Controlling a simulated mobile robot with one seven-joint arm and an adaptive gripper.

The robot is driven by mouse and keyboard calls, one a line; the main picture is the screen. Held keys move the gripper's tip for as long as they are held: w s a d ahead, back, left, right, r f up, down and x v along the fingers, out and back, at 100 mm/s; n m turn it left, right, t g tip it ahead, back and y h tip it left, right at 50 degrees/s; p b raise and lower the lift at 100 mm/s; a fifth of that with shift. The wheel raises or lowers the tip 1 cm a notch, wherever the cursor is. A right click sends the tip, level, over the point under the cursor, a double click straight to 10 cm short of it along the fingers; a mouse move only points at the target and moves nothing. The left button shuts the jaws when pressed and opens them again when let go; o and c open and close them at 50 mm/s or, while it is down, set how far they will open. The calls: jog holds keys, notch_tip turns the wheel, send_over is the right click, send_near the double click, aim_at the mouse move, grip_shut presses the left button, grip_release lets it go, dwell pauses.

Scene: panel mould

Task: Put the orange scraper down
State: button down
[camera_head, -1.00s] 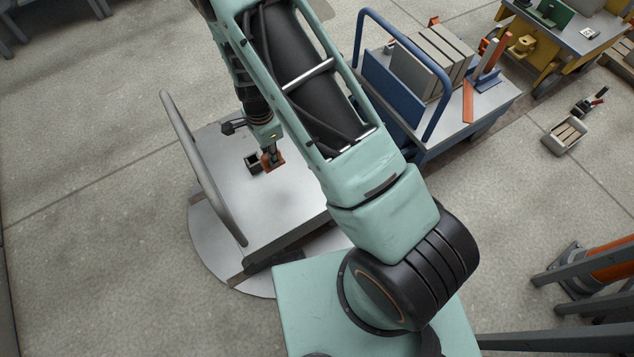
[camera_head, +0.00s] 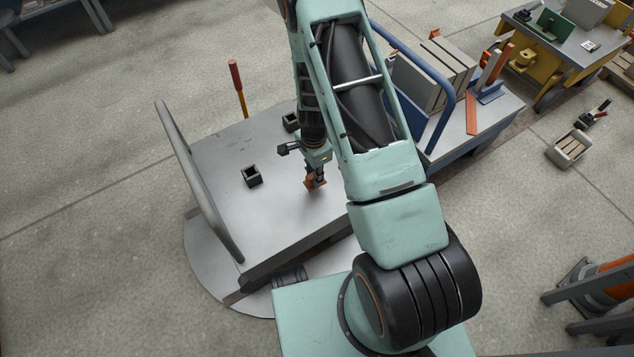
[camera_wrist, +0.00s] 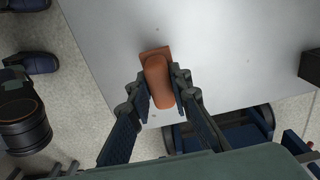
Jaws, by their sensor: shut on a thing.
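The orange scraper (camera_head: 313,184) is between the fingers of my gripper (camera_head: 316,174), over the right part of the grey metal cart top (camera_head: 215,205). In the wrist view my gripper (camera_wrist: 166,92) is shut on the scraper (camera_wrist: 158,82), with a finger on each side of its rounded handle. Its flat orange end shows beyond the fingers, above the pale surface. I cannot tell whether the scraper touches that surface.
A small dark open box (camera_head: 251,176) stands on the cart top, and another (camera_head: 290,122) stands near its far edge. A grey rail (camera_head: 200,180) rises at the left. A blue cart (camera_head: 480,125) with panels is at the right. The cart's front middle is clear.

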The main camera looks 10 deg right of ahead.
jog(key=shift+d+f, duration=0.25)
jog(key=shift+f, duration=0.1)
jog(key=shift+d+f+b, duration=0.15)
jog(key=shift+f+b, duration=0.5)
jog(key=shift+f, duration=1)
jog(key=shift+f, duration=0.15)
jog(key=c, duration=1.8)
grip_release()
jog(key=shift+o, duration=0.2)
notch_tip(320, 180, up, 12)
jog(key=p, duration=0.3)
jog(key=shift+r, duration=0.2)
